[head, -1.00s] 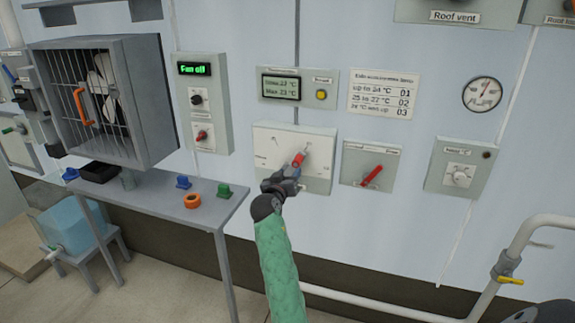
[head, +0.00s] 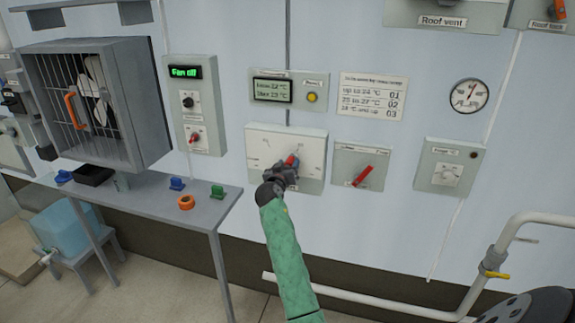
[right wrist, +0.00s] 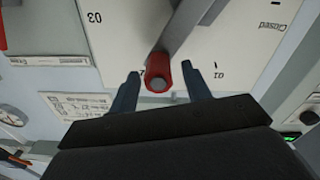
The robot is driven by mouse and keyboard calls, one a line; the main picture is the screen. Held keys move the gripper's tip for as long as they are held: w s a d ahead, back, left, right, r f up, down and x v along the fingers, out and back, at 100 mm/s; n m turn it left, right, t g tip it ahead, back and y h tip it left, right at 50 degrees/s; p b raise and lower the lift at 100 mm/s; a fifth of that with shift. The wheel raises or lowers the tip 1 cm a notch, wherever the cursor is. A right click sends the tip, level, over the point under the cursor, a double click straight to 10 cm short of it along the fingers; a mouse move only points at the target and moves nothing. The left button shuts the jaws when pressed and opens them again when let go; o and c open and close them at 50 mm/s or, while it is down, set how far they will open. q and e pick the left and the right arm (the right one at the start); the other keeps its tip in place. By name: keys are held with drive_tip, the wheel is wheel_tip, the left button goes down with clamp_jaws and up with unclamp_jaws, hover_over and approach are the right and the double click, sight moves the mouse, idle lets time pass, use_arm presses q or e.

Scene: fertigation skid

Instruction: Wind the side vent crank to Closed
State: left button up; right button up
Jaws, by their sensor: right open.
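My right gripper (head: 285,168) is at the knob. In the right wrist view, its two dark fingers stand open on either side of the red knob (right wrist: 158,73), with gaps visible. The labels 03 (right wrist: 94,17), 01 (right wrist: 217,75) and Closed (right wrist: 268,28) show on the plate. The knob lies between 03 and 01, away from Closed. My left gripper is out of view.
A panel with a red lever (head: 362,176) is just right of the crank panel. A fan box (head: 150,110) and a grey bench (head: 140,205) stand to the left. A white pipe (head: 400,304) runs low at the right. The chart (head: 372,97) hangs above.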

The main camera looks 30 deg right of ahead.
drive_tip(key=shift+c, duration=0.2)
clamp_jaws()
drive_tip(key=shift+w+a, duration=0.1)
